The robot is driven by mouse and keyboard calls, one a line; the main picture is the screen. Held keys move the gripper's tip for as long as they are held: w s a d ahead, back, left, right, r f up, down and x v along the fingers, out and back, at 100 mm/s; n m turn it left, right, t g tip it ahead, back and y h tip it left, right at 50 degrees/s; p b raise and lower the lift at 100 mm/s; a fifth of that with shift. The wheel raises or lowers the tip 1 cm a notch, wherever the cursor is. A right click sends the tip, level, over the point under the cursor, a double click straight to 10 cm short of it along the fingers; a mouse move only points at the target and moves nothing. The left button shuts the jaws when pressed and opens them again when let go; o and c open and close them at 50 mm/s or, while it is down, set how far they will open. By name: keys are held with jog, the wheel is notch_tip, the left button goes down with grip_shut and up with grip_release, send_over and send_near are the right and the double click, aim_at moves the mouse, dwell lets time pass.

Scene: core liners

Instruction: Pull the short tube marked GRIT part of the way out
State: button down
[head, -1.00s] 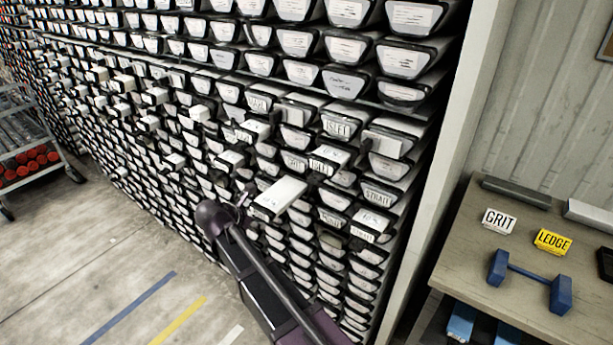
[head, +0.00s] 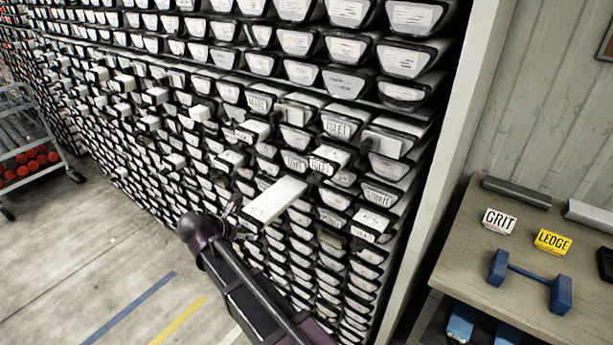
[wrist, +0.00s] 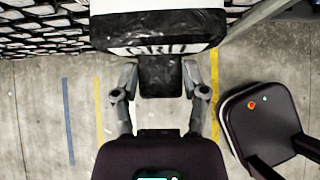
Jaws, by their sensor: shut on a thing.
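The tube marked GRIT (wrist: 155,30) fills the top of the wrist view, with a white top, a black end and a partly cut-off label. My gripper (wrist: 160,88) is shut on the black tab (wrist: 160,75) below that label. In the head view the tube (head: 279,196) juts out of the rack at a slant, further than its neighbours. My gripper (head: 234,208) is at its front end there. The tube's inner end is hidden in the rack.
The rack (head: 345,83) holds many labelled tubes, several jutting out around mine. A trolley (head: 28,135) stands far left. Floor at lower left is clear.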

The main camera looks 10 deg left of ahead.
jog(key=shift+c, duration=0.2)
grip_release()
jog(key=shift+s, duration=0.1)
